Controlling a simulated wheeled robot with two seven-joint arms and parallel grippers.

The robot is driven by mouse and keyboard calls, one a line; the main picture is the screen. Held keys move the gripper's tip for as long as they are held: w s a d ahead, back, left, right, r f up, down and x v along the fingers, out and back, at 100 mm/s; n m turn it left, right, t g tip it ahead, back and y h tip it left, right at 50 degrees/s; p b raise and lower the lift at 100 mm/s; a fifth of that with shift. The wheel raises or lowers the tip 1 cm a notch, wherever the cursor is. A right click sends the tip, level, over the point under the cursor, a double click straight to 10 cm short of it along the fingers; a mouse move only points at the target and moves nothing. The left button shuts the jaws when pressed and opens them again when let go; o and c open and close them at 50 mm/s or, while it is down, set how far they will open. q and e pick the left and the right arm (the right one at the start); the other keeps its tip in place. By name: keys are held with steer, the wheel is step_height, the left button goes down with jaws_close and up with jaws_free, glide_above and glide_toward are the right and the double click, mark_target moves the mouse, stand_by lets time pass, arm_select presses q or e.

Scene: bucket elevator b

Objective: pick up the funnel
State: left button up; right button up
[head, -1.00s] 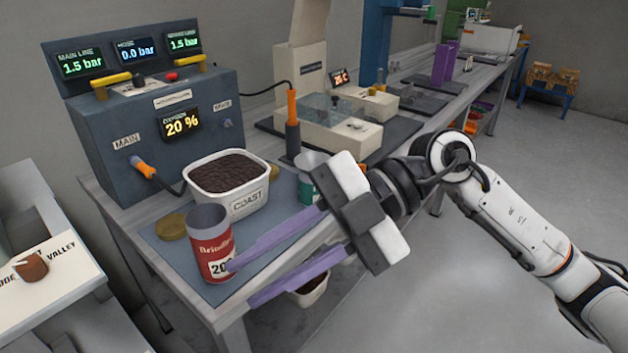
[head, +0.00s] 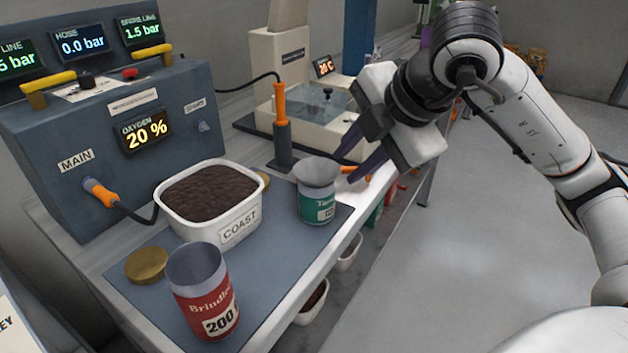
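A grey, flared piece that looks like the funnel (head: 317,174) sits on top of the green-labelled can (head: 317,207); its rim is wider than the can. Its lower part is hidden in the can. My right gripper (head: 347,168) comes in from the upper right, its two purple fingers pointing down and left. The fingers are apart and nothing shows between them. Their tips are close to the right side of the grey rim; I cannot tell whether they touch it. My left gripper is not in view.
A white tub of dark grounds marked COAST (head: 240,222) stands left of the green can. A red can (head: 203,300) and a brass lid (head: 147,265) are at the front left. A control box (head: 110,150) and an orange-handled tool (head: 281,120) stand behind.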

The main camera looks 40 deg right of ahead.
mark_target(334, 178)
steer(key=x, duration=0.6)
steer(key=shift+w+d+r, duration=0.1)
steer(key=shift+w+d, duration=0.05)
steer(key=shift+d, duration=0.05)
jaws_close()
